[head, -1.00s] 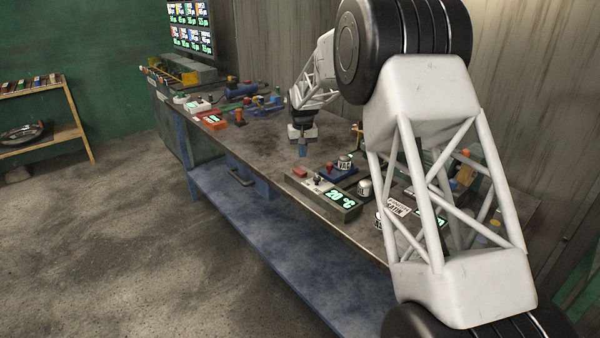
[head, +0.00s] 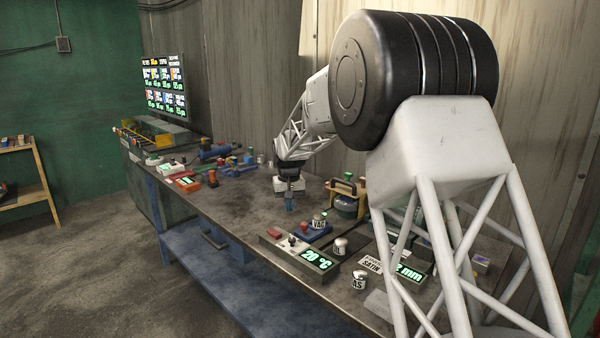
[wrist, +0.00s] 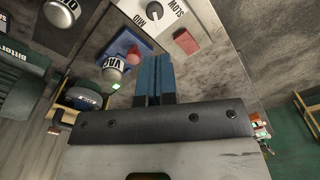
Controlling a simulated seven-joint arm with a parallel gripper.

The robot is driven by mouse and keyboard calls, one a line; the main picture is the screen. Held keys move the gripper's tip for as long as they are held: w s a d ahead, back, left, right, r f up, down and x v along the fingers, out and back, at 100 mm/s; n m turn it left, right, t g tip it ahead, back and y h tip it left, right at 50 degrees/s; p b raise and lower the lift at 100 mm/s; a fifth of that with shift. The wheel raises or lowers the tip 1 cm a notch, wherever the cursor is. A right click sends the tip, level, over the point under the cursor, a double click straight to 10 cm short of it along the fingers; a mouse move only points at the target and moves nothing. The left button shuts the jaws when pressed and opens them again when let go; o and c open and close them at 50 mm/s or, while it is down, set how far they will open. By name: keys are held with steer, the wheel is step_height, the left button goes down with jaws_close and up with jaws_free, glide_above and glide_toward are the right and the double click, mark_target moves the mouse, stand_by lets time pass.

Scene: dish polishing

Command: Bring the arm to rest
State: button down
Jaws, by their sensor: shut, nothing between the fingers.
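My gripper (head: 289,203) hangs above the middle of the workbench (head: 200,192), its fingers pointing down. In the wrist view the blue fingers (wrist: 154,78) are together with nothing between them. The fingers appear close to a blue block with a red knob and a "VAC" cap (head: 318,224), which shows beside them in the wrist view (wrist: 113,68). I cannot tell the exact gap. My arm's large white truss links and black joint fill the right side of the head view and hide part of the bench.
A "20 °C" display box (head: 300,252) stands at the bench's front edge. Coloured tools (head: 232,166) and a monitor (head: 163,84) are at the far end. Bare bench lies left of the gripper.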

steer(key=s+d+r, duration=0.4)
steer(key=s+d, duration=0.1)
steer(key=s, duration=0.5)
steer(key=s+d+r+m+t, duration=0.1)
steer(key=s+d+r, duration=0.35)
steer(key=s, duration=0.55)
steer(key=s+d+r, duration=0.3)
steer(key=s+d, duration=0.3)
steer(key=s, duration=0.4)
steer(key=s+d+f, duration=0.2)
steer(key=s, duration=0.7)
steer(key=s+d+f+m, duration=0.1)
steer(key=s+d+f, duration=0.1)
steer(key=s, duration=0.7)
steer(key=s+d+f+t, duration=0.1)
steer(key=s+d+f, duration=0.1)
steer(key=s, duration=0.8)
steer(key=shift+d+m, duration=0.4)
steer(key=shift+d, duration=0.05)
